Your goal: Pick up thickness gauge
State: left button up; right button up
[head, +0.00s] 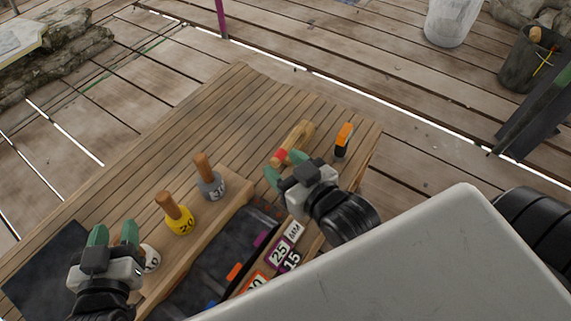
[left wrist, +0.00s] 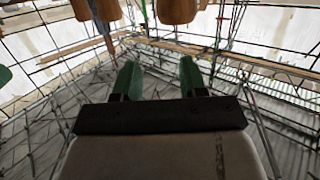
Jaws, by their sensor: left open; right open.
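Several numbered pieces with wooden handles stand in a row on the bench; they look like gauges, but I cannot tell for sure which is the thickness gauge. A grey one (head: 211,186) is farthest back, then a yellow one marked 20 (head: 178,219). A white one (head: 151,259) is partly hidden by my left gripper (head: 114,234). My left gripper is open, beside the white piece. Its open fingers show in the left wrist view (left wrist: 158,78), empty, with wooden handles (left wrist: 178,10) at the top edge. My right gripper (head: 285,167) is open near a red-tipped wooden tool (head: 301,133).
The slatted wooden bench (head: 190,125) has a dark open tray (head: 215,265) and number cards (head: 280,249). An orange and black tool (head: 343,139) is at the right edge. A black mat (head: 50,265) lies at left. The bench's back part is clear.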

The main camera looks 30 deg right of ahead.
aim_at(341, 142)
jog(key=k, duration=1)
